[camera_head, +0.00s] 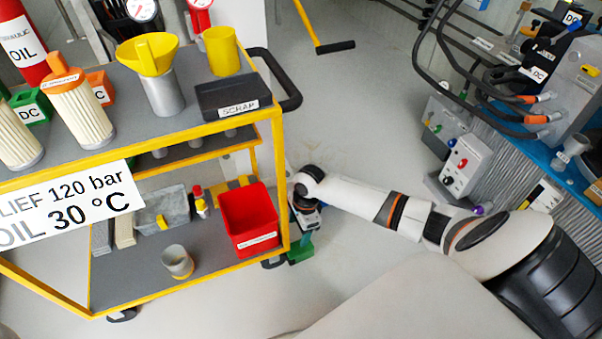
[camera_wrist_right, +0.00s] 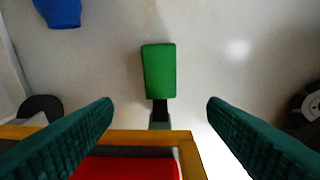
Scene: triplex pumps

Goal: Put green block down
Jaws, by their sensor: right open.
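The green block (camera_wrist_right: 159,70) shows in the right wrist view beyond my open fingers, apart from both, over the pale floor. A black and grey piece shows at its lower end. In the head view, a green patch (camera_head: 300,252) shows just below my right gripper (camera_head: 306,222), beside the trolley's right corner post; I cannot tell there how much is block and how much is finger. My left gripper is not in view.
The yellow-framed trolley (camera_head: 190,272) stands close left of my right gripper, with a red bin (camera_head: 250,222) on its lower shelf. The bin and trolley edge also fill the bottom of the wrist view. A blue object (camera_wrist_right: 60,12) is at its upper left. Floor (camera_head: 350,130) is clear behind my arm.

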